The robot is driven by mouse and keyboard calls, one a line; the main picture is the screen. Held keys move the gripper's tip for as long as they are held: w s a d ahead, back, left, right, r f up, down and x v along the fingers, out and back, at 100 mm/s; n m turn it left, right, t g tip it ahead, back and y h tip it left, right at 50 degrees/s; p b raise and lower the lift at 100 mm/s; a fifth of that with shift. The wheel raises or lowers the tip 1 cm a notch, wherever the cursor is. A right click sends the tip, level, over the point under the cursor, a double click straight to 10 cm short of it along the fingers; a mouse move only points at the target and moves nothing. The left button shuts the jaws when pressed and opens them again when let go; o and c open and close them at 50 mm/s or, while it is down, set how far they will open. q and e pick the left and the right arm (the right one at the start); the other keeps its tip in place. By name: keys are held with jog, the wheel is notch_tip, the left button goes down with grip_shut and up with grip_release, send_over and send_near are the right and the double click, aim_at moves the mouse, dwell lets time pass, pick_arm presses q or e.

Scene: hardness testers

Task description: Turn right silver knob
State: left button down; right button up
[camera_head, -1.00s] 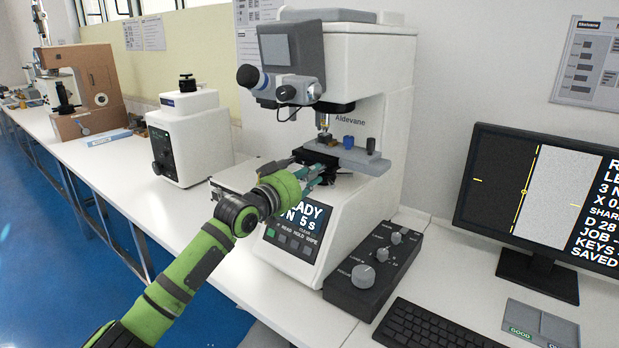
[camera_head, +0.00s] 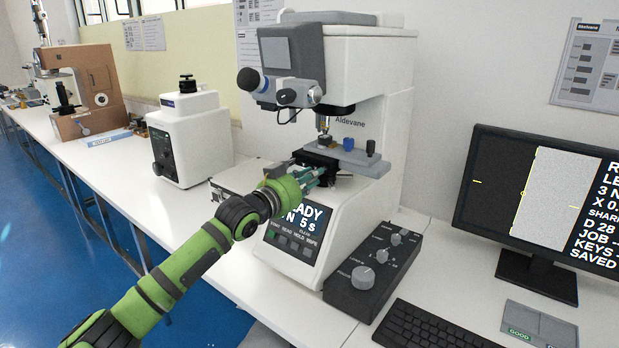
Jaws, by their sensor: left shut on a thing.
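The hardness tester (camera_head: 370,70) stands on the white bench, with a grey stage (camera_head: 350,158) below its indenter. My left gripper (camera_head: 318,172) is at the stage's front left edge. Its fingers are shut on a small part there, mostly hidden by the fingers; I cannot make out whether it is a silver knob. The control box (camera_head: 375,265) right of the tester carries silver knobs: a large focus knob (camera_head: 363,277) at the front and smaller ones (camera_head: 395,240) further back. Nothing touches these. My right gripper is not in view.
A lit panel (camera_head: 297,222) sits just under my left wrist. A monitor (camera_head: 545,200) and keyboard (camera_head: 435,325) stand to the right. A smaller white machine (camera_head: 190,135) is on the bench to the left.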

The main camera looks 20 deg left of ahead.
pick_arm(q)
jog(key=shift+r, duration=0.15)
jog(key=c, duration=1.1)
grip_release()
jog(key=shift+o, duration=0.2)
jog(key=v, duration=1.2)
